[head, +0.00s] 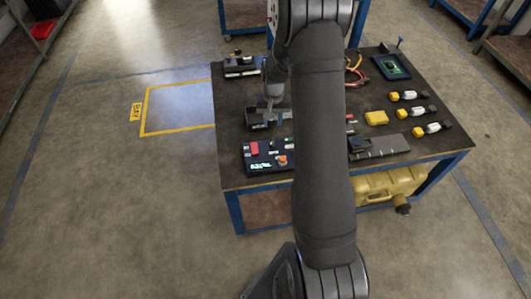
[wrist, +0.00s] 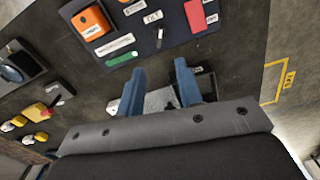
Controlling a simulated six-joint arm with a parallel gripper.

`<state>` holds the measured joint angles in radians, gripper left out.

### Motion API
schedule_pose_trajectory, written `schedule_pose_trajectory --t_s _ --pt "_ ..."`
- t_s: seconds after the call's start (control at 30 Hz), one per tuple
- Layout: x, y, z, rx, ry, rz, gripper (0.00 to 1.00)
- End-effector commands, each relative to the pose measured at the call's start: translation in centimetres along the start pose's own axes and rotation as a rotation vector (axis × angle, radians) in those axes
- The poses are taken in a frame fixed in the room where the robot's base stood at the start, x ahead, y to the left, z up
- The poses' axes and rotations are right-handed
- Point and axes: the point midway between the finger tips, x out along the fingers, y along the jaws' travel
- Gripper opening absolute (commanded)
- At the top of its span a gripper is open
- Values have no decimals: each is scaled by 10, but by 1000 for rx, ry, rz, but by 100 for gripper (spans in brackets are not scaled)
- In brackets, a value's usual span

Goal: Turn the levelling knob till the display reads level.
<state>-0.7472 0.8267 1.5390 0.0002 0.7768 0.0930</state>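A dark control panel (head: 248,163) lies at the table's front left edge. Its lit green display (head: 260,166) is too small to read. An orange block-like part (head: 282,160) and a red part (head: 255,147) stand on it. I cannot tell which part is the levelling knob. My gripper (wrist: 160,82) is open, its blue fingers apart, beside the panel and not touching its controls. It also shows in the head view (head: 268,112).
A black tray-like thing (head: 257,122) lies beneath my gripper, and a grey piece (wrist: 158,100) shows between the fingers. A dark grey device (head: 380,147), a yellow box (head: 376,118) and several yellow-and-white bottles (head: 408,96) lie to the right. My arm hides the table's middle.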

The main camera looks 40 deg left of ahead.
Motion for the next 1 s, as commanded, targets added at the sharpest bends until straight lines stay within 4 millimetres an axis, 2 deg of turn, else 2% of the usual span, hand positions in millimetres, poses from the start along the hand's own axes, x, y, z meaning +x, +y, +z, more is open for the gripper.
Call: schedule_pose_trajectory --t_s 0.03,0.2,0.37,0.47,0.57,1.0 --pt "-14 0 -2 65 6 -1 33" --pt "-47 0 0 282 4 -1 33" --pt "-58 0 1 375 0 0 33" --pt "-50 0 1 383 -1 1 33" --pt "-34 0 2 381 -3 1 33" --pt "58 0 2 378 -3 0 33"
